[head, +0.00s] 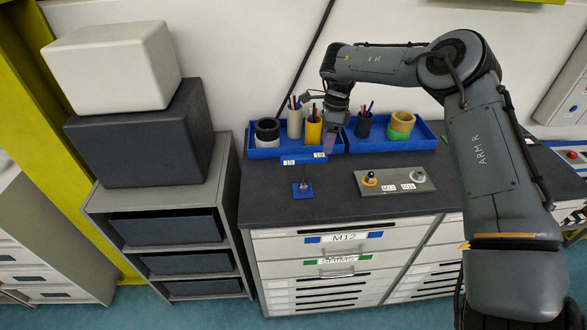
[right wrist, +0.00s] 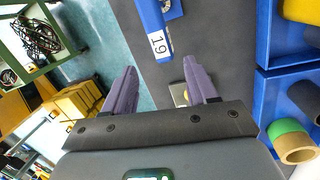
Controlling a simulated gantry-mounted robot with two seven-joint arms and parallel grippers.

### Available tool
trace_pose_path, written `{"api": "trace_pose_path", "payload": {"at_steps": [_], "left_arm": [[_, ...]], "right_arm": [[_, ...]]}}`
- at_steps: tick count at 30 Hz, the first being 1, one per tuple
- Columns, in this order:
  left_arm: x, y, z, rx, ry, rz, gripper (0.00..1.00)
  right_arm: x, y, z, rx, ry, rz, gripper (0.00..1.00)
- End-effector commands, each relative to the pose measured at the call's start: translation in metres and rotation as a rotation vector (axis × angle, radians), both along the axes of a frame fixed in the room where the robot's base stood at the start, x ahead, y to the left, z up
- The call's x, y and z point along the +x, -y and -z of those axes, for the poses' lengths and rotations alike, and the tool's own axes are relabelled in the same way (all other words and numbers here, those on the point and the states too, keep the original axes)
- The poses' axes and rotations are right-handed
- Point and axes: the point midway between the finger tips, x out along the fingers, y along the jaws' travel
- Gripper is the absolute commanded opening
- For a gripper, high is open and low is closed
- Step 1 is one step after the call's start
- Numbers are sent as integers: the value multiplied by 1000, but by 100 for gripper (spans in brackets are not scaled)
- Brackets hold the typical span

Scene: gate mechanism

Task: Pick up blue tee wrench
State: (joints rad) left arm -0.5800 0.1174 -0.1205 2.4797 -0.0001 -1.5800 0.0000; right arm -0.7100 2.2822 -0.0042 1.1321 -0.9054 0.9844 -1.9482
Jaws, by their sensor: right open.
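The blue tee wrench (head: 304,159) stands upright on the dark worktop, its blue crossbar with white labels above a small blue square base (head: 303,190). In the right wrist view the blue crossbar (right wrist: 152,28), with a white label reading 19, lies beyond the fingertips at the top centre. My right gripper (head: 331,148) hangs just to the right of the crossbar's right end in the head view. Its purple-grey fingers (right wrist: 160,74) are spread and empty, apart from the wrench. My left gripper is not in view.
Blue trays (head: 343,149) with cups, pens and rings stand behind the wrench. A grey plate (head: 420,187) labelled M12 and M16, with small knobs, lies to the right. The worktop's front edge (head: 340,221) is close. A dark box and a white box stand on the left shelf.

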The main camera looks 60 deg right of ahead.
Motion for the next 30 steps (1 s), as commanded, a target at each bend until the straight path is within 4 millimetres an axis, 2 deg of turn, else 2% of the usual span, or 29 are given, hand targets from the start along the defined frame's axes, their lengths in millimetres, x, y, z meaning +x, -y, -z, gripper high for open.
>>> {"api": "trace_pose_path", "payload": {"at_steps": [1, 3, 9, 21, 30], "left_arm": [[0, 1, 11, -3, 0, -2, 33], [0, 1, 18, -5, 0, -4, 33], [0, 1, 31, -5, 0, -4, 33], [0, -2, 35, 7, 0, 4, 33], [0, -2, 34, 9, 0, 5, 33]], "right_arm": [[15, -7, -5, -47, 2, -33, 57], [31, -17, -16, -96, 2, -72, 57], [56, -41, -24, -174, -10, -145, 57], [56, -43, 24, -177, -15, -150, 57], [55, -44, 42, -175, -15, -150, 57]]}}
